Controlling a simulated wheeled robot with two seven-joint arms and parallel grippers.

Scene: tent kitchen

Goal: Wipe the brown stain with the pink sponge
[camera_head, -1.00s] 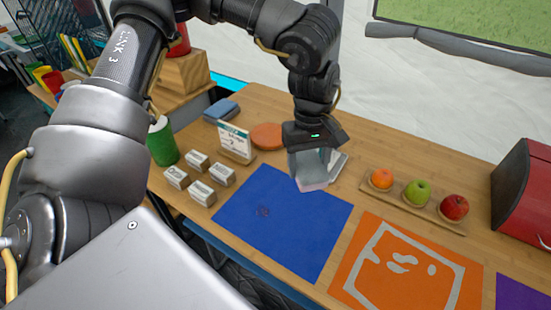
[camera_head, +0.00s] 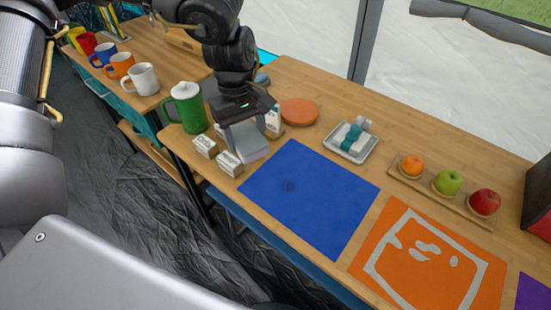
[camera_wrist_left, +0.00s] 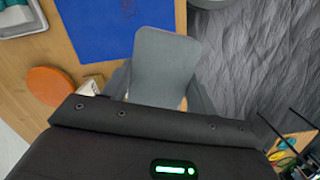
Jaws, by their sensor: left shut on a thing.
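My left gripper (camera_head: 245,130) is shut on a block-like thing, greyish with a faint pink lower edge, which I take to be the pink sponge (camera_head: 250,155). It looks grey in the left wrist view (camera_wrist_left: 163,65). The gripper is left of the blue mat (camera_head: 330,205), by the small white boxes; its exact height is unclear. My right gripper is not in view.
Two white boxes (camera_head: 205,146) and a green jug (camera_head: 187,106) stand near the gripper. An orange disc (camera_head: 299,111), a metal tray (camera_head: 337,151) and a fruit board (camera_head: 417,183) lie behind the mat. An orange mat (camera_head: 365,264) lies right of it. Mugs (camera_head: 143,77) stand far left.

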